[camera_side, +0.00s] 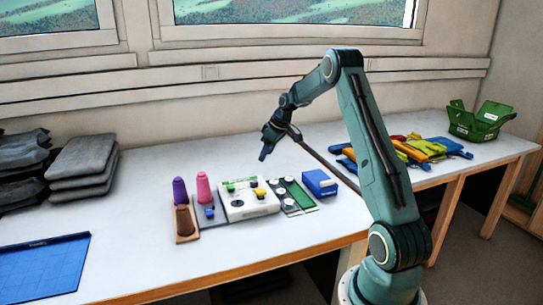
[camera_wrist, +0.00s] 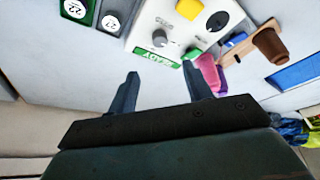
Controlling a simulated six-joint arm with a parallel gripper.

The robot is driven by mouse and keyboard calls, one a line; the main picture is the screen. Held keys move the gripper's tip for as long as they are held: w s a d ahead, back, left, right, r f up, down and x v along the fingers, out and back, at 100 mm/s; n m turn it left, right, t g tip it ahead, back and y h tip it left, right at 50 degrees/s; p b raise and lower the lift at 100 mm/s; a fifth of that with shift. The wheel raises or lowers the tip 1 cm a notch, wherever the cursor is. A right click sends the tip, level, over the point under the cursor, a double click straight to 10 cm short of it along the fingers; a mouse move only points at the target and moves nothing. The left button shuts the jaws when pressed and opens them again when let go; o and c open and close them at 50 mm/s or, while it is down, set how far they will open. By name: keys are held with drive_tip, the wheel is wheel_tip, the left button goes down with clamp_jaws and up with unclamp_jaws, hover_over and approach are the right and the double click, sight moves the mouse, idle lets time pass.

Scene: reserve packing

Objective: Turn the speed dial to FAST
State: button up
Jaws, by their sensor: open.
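A white control box (camera_side: 250,206) sits on the table; its face also shows in the wrist view (camera_wrist: 143,22). In the wrist view it carries a round grey dial (camera_wrist: 160,38), a yellow button (camera_wrist: 189,9) and a black knob (camera_wrist: 217,21). Small print lies beside the grey dial, too blurred to read, so I cannot tell its setting. My gripper (camera_side: 263,154) is open and empty, above and behind the box. In the wrist view its fingertips (camera_wrist: 162,71) are spread just below the box's green-labelled edge, apart from the dial.
Grey pads, a blue tray (camera_side: 42,268), coloured cloths and a green crate (camera_side: 478,122) lie farther out.

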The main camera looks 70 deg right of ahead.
sight(254, 181)
drive_tip(key=x, duration=1.3)
drive_tip(key=shift+f, duration=0.25)
drive_tip(key=c, duration=1)
